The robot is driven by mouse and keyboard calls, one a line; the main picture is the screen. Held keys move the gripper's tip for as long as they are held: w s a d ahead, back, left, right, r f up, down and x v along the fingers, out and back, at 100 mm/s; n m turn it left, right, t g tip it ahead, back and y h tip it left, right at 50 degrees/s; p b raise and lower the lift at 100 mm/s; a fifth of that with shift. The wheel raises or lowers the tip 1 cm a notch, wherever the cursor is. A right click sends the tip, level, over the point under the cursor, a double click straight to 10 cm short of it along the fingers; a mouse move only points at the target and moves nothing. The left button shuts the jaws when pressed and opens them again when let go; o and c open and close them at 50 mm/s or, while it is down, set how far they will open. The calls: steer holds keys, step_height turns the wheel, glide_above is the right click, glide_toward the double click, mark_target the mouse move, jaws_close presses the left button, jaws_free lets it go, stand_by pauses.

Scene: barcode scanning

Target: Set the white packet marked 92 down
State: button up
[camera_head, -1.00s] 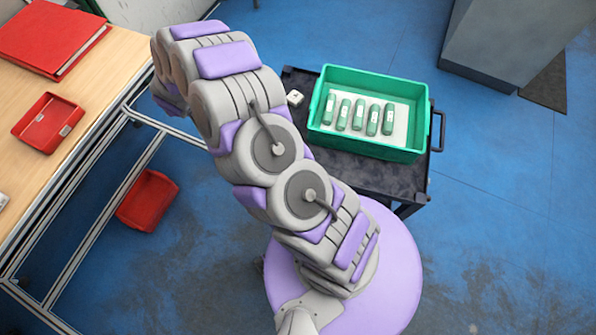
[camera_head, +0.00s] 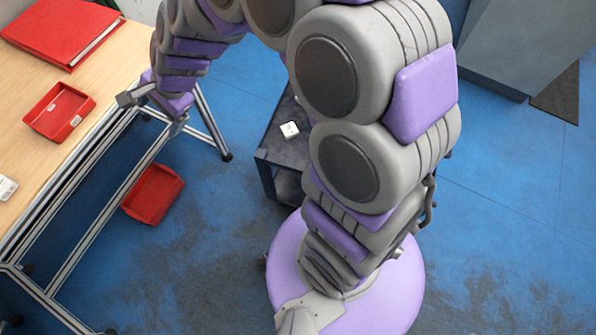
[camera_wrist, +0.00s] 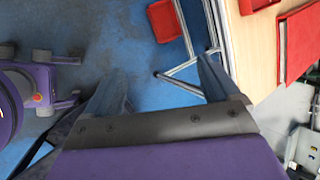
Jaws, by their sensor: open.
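A small white packet (camera_head: 289,130) lies on the dark cart top (camera_head: 268,150), left of my arm in the head view. A second white item (camera_head: 6,187) lies on the wooden table at the left picture edge. The marking on either is too small to read, so I cannot tell which is 92. My gripper shows in the wrist view (camera_wrist: 160,85), open, with nothing between its fingers but floor and table frame behind. In the head view my arm's end is by the table's right edge, its fingers hard to make out.
A red tray (camera_head: 47,98) and red binder (camera_head: 60,45) lie on the wooden table (camera_head: 115,60). A red bin (camera_head: 152,194) is low beside the table frame. A grey cabinet (camera_head: 520,45) stands at the upper right. Blue floor is clear at the right.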

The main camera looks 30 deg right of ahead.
steer(key=s+d+r+n+g+h, duration=0.1)
steer(key=s+d+n, duration=0.3)
steer(key=s, duration=0.6)
steer(key=s+d+r+n+g+h, duration=0.1)
steer(key=s+d+n, duration=0.4)
steer(key=s, duration=0.5)
steer(key=s+d+r+n+g+h, duration=0.1)
steer(key=s+d+n+g+h, duration=0.2)
steer(key=s+d, duration=0.5)
steer(key=s+n, duration=0.1)
steer(key=s, duration=0.1)
steer(key=shift+s+d+r+h, duration=0.25)
steer(key=shift+s+h, duration=0.05)
